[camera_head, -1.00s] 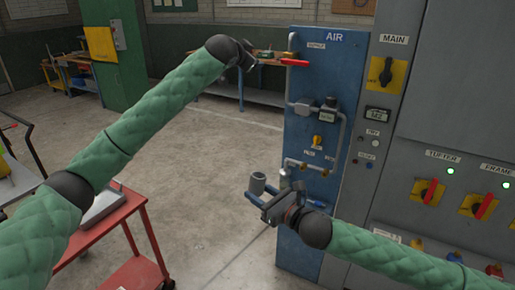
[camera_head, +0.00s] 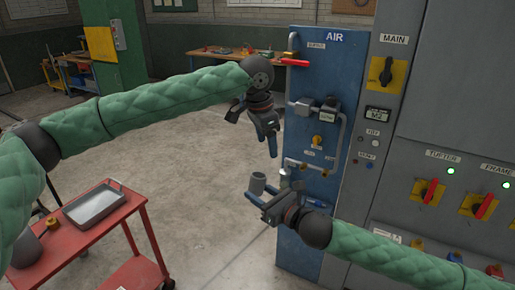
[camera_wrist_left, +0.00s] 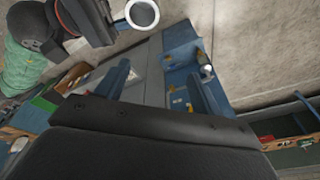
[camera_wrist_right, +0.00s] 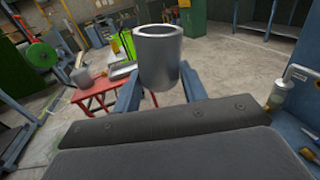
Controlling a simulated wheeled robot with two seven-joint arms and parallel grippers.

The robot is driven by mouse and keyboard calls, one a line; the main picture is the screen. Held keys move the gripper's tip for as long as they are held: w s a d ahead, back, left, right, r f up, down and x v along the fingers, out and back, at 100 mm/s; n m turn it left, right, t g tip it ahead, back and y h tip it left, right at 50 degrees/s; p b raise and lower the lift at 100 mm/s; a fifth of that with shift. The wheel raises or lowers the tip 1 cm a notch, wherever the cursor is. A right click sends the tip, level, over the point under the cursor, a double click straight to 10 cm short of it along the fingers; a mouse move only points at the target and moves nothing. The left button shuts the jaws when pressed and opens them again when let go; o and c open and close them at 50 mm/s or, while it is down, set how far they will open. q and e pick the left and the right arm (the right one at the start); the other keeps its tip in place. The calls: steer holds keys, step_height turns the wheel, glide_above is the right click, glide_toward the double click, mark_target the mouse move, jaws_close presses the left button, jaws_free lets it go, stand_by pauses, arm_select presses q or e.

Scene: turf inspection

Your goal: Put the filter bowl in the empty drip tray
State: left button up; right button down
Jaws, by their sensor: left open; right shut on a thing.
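The filter bowl (camera_head: 258,183), a grey metal cup, is held upright in my right gripper (camera_head: 267,189) in front of the blue panel. In the right wrist view the bowl (camera_wrist_right: 158,55) sits between the fingers, its open rim up. The left wrist view shows its round open mouth (camera_wrist_left: 142,13). The drip tray (camera_head: 95,206), shallow, metal and apparently empty, lies on the red cart at lower left, well apart from the bowl. My left gripper (camera_head: 254,127) is open and empty, above the bowl and pointing down.
The red cart (camera_head: 83,239) also carries a grey vessel (camera_head: 25,250), partly hidden by my left arm. The blue AIR panel (camera_head: 323,240) with pipes and valves stands close behind my right gripper. Open concrete floor (camera_head: 200,190) lies between cart and panel. A workbench (camera_head: 230,59) is far back.

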mark_target(259, 185)
arm_select(q)
steer(key=s+a+g+y, duration=0.2)
steer(key=s+a, duration=0.1)
steer(key=s, duration=0.1)
steer(key=f, duration=1.2)
steer(key=shift+s+d+f, duration=0.1)
steer(key=shift+s+d, duration=0.05)
steer(key=shift+d, duration=0.1)
steer(key=shift+c, duration=0.2)
steer(key=c, duration=1)
steer(key=o, duration=1)
steer(key=shift+o, duration=0.2)
